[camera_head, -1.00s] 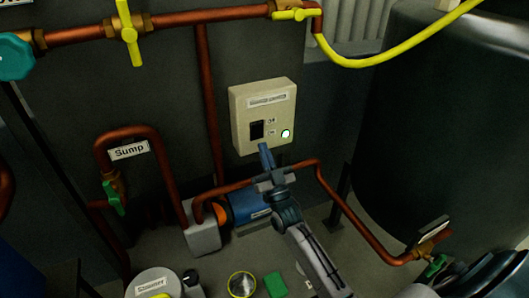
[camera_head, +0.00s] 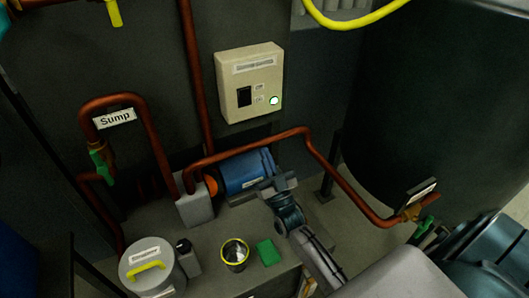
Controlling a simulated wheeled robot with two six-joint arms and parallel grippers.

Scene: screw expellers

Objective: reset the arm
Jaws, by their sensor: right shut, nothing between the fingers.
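My right gripper (camera_head: 272,181) shows at the lower middle, at the end of my arm that comes in from the lower right. It is shut and empty. It is in front of the blue motor (camera_head: 246,172) and below the beige switch box (camera_head: 250,83). It is apart from the box. The box has a black switch and a lit green-white light (camera_head: 274,100). My left gripper is not in view.
A copper pipe (camera_head: 325,163) runs just behind and above my gripper. A strainer pot (camera_head: 151,264) with a yellow handle, a yellow-rimmed cup (camera_head: 234,252) and a green block (camera_head: 269,252) stand at the front. A large dark tank (camera_head: 430,110) fills the right side.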

